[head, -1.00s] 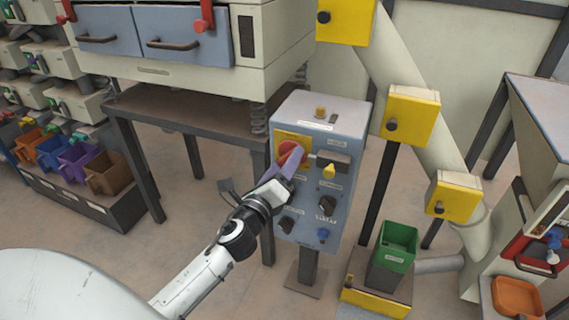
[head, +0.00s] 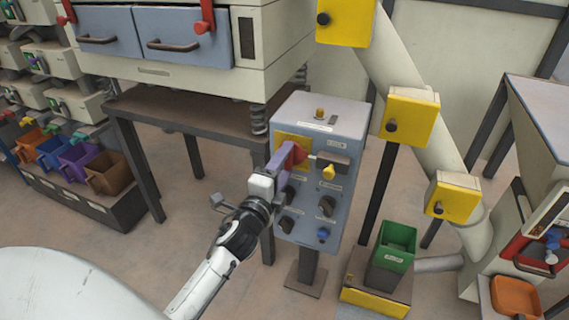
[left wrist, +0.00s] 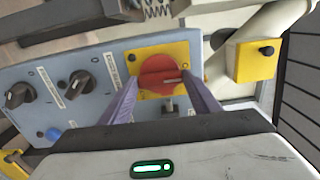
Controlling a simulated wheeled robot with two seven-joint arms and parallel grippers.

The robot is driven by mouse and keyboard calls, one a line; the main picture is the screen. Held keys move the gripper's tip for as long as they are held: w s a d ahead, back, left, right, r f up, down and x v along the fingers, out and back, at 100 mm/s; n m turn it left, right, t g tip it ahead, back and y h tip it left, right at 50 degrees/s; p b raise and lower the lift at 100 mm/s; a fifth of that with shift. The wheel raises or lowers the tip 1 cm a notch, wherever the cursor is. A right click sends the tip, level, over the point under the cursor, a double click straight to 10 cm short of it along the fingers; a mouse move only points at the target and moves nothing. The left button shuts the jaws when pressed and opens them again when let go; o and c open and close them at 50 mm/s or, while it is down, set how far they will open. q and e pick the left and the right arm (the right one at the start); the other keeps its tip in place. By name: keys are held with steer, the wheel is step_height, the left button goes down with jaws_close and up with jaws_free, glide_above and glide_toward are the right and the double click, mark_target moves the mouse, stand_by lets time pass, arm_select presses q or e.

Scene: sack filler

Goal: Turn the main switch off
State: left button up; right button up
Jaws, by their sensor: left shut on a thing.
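The main switch is a red rotary knob (head: 299,154) on a yellow plate (head: 283,142), at the upper left of the blue-grey control panel (head: 345,125). In the left wrist view the red knob (left wrist: 161,74) sits on its yellow plate (left wrist: 142,54) between my fingers. My left gripper (head: 288,156) is shut on the knob, with its purple fingers on either side of it. The gripper body is left of the panel face and partly hides the plate. My right gripper is not in view.
A green bin (head: 397,240) stands right of the panel. Yellow boxes (head: 410,115) line the pipe. The sieve machine's table (head: 175,105) is behind left.

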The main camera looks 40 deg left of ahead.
arm_select(q)
steer(key=shift+f, duration=0.1)
stand_by(0.5)
steer(key=o, duration=1)
steer(key=shift+o, duration=0.2)
steer(key=shift+s, duration=0.1)
steer(key=v, duration=1)
steer(key=shift+d, duration=0.1)
